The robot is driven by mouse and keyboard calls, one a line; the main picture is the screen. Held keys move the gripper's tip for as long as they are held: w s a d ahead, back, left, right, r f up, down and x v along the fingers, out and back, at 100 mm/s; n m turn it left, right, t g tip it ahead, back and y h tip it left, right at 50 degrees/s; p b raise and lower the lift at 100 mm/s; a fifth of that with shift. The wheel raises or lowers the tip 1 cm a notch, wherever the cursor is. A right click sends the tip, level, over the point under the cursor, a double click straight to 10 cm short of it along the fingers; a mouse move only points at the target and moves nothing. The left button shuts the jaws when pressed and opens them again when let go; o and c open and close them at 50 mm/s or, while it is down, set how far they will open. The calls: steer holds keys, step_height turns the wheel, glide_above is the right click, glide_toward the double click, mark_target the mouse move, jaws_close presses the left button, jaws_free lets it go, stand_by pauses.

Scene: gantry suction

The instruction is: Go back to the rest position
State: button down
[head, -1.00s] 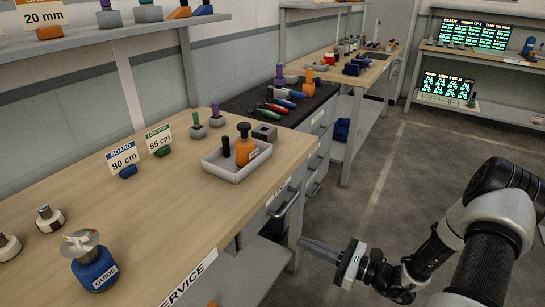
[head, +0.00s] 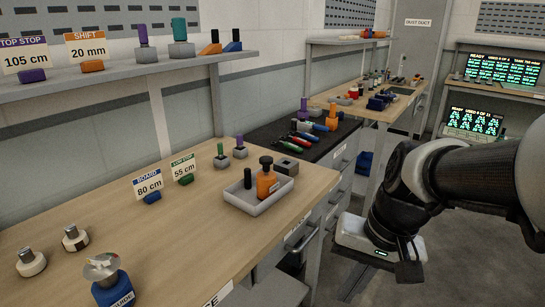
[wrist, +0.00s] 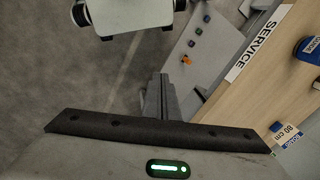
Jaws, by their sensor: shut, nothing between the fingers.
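My gripper (wrist: 162,90) shows in the wrist view with its two grey fingers together and nothing between them. In the head view its pale body hangs at the right, in front of the workbench (head: 215,262), over the aisle floor. My dark and silver arm reaches in from the right edge. The gripper is apart from the bench and touches nothing that I can see.
A grey tray (head: 240,200) with an orange bottle (head: 266,180) stands near the bench's front edge. A blue GUIDE container (head: 112,286) is at lower left. A shelf (head: 130,75) overhangs the bench. Lit screens (head: 502,69) stand at the back right.

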step_height(320, 180, up, 28)
steer(key=s+n+t+h+p, duration=0.2)
steer(key=n+t+p, duration=0.1)
steer(key=p, duration=1.8)
steer(key=shift+s+d+r+t, duration=0.15)
steer(key=shift+s+r+t, duration=0.15)
steer(key=shift+t, duration=0.3)
